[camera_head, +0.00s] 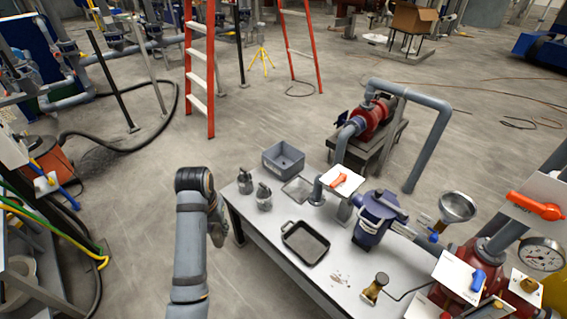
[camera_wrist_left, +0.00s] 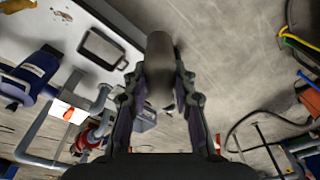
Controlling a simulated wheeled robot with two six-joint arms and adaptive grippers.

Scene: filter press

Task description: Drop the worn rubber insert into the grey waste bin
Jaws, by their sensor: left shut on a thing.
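The grey waste bin (camera_head: 284,164) is an open, empty-looking box at the far end of the white table. My left gripper (camera_head: 218,226) is beside the table's left edge, over the floor, nearer to me than the bin. In the left wrist view my left gripper (camera_wrist_left: 162,85) is shut on a dark grey, roughly cylindrical piece, the worn rubber insert (camera_wrist_left: 160,60). The bin shows partly behind a finger in the wrist view (camera_wrist_left: 146,121). My right gripper is not in view.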

